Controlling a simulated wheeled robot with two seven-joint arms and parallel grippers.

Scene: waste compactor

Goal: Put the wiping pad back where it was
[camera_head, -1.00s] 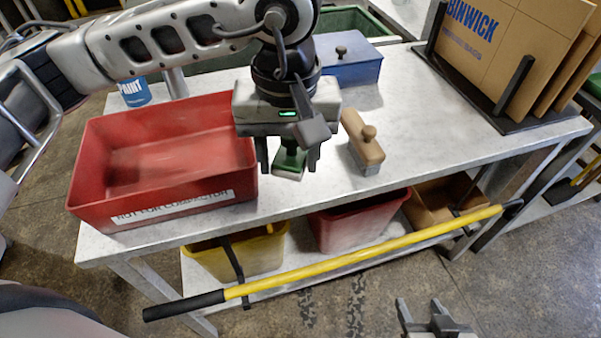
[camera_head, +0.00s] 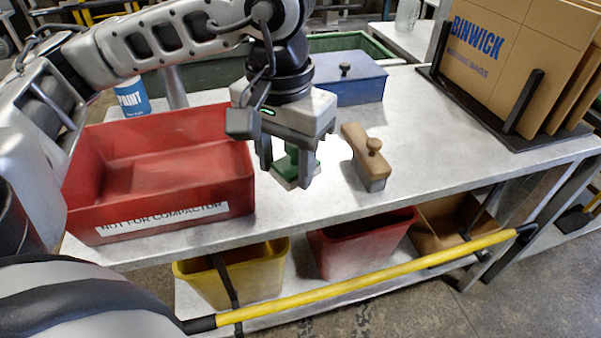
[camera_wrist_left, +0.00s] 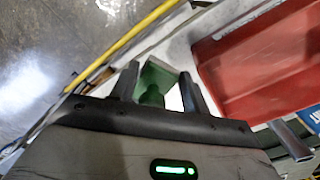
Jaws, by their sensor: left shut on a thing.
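The wiping pad (camera_head: 286,167) is a small green block with a pale underside. My left gripper (camera_head: 285,178) is shut on it, over the bench top just right of the red bin. The pad is upright, low over the bench; I cannot tell whether it touches the surface. In the left wrist view the green pad (camera_wrist_left: 158,77) shows between the two fingers (camera_wrist_left: 160,88), with the red bin to its right. The fingers partly hide the pad in the head view. My right gripper is out of view.
The red bin (camera_head: 160,222) stands left on the bench (camera_head: 330,215). A wooden brush (camera_head: 366,155) lies right of the gripper, a blue lidded box (camera_head: 345,85) behind. Flat cardboard (camera_head: 500,65) stands in a black rack. A yellow bar (camera_head: 380,278) runs along the front.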

